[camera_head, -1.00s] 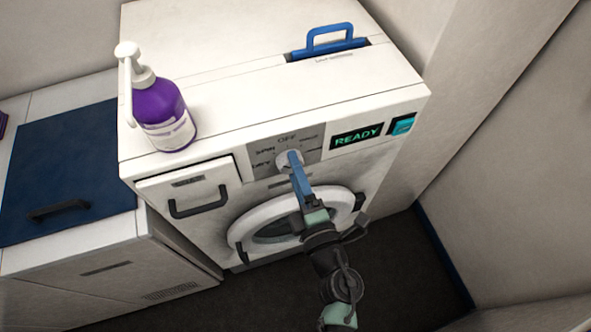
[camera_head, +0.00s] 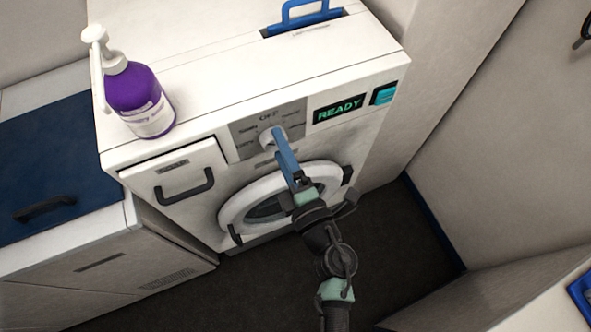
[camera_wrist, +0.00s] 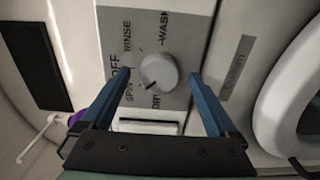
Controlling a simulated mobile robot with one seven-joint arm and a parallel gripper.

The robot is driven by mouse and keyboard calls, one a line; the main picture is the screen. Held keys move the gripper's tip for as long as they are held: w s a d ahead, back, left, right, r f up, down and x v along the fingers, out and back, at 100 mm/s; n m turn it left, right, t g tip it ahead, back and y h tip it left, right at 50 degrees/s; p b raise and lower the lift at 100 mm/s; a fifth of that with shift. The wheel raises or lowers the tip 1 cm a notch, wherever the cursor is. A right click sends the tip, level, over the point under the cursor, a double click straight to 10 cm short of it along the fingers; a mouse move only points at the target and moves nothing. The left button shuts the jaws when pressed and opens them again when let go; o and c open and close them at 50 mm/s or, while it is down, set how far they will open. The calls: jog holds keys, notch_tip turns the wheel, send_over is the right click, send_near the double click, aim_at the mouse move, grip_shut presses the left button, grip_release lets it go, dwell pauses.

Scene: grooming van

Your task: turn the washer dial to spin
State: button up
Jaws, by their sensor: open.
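The white washer (camera_head: 225,75) has a grey panel (camera_head: 241,130) with a round white dial (camera_head: 268,139). In the wrist view the dial (camera_wrist: 158,72) carries a dark pointer mark at its lower left, on the side of the SPIN and DRY labels. I cannot tell exactly which label it meets. OFF, RINSE and WASH labels are also on the panel. My gripper (camera_wrist: 160,73) is open, with one blue finger to each side of the dial in the picture. No contact with the dial is visible. In the head view my gripper (camera_head: 276,134) reaches the dial and partly covers it.
A green READY display (camera_head: 338,108) and a teal button (camera_head: 384,93) sit right of the dial. A purple pump bottle (camera_head: 139,97) stands on the washer's left top. The drawer handle (camera_head: 185,188) and round door (camera_head: 232,212) lie below. Dark floor (camera_head: 385,215) is clear at right.

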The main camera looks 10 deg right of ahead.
jog(key=b+v, duration=0.2)
jog(key=v, duration=1)
jog(key=shift+b, duration=0.4)
jog(key=shift+s, duration=0.1)
jog(key=w+d+r+m+t+h, duration=0.1)
jog(key=w+r+m+t+h, duration=0.25)
jog(key=r, duration=0.65)
jog(key=w+r+m+t+h, duration=0.1)
jog(key=w+r+m+h, duration=0.1)
jog(key=w+r+m, duration=0.6)
jog(key=w+d+r+m+t+h, duration=0.1)
jog(key=r+m+t+h, duration=0.2)
jog(key=r, duration=1)
jog(key=s+a+r+m+t+y, duration=0.1)
jog(key=s+a+r+m, duration=0.1)
jog(key=r, duration=0.6)
jog(key=s+a+r+m+y, duration=0.1)
jog(key=s+a+r+m, duration=0.1)
jog(key=r, duration=0.6)
jog(key=s+a+r+m+t+y, duration=0.1)
jog(key=s+a+r+m, duration=0.1)
jog(key=r, duration=0.6)
jog(key=shift+s+a+m+t, duration=0.2)
jog(key=shift+s+m+t, duration=0.15)
jog(key=shift+s+m, duration=0.2)
jog(key=shift+c, duration=0.2)
